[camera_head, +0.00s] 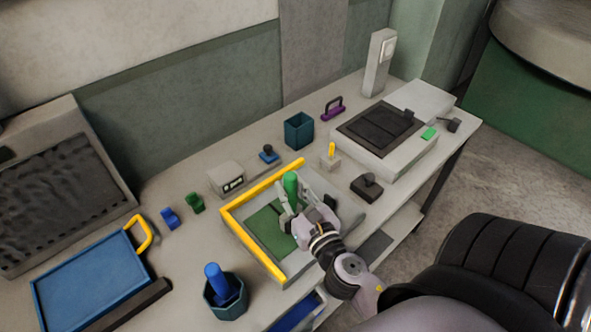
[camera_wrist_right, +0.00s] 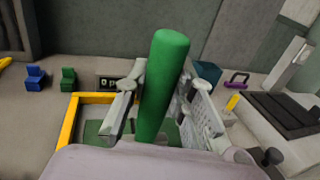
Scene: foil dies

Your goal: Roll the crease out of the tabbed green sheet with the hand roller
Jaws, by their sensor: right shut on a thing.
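The green sheet (camera_head: 268,232) lies flat in a shallow tray with a yellow rim (camera_head: 238,237) on the bench. Part of it is hidden by my right arm, and I cannot make out a crease or tab. My right gripper (camera_head: 288,205) is over the tray and shut on an upright green handle (camera_head: 291,184), likely the hand roller's. In the right wrist view the handle (camera_wrist_right: 164,80) stands between the fingers. Its lower end is hidden, so I cannot tell whether it touches the sheet. My left gripper is not in view.
A blue tray (camera_head: 38,298) and a teal cup with a blue handle (camera_head: 212,272) stand to the left. A small display box (camera_head: 226,178), a teal bin (camera_head: 299,130) and a yellow-pegged block (camera_head: 331,158) are behind. A grey machine (camera_head: 412,155) stands at the right.

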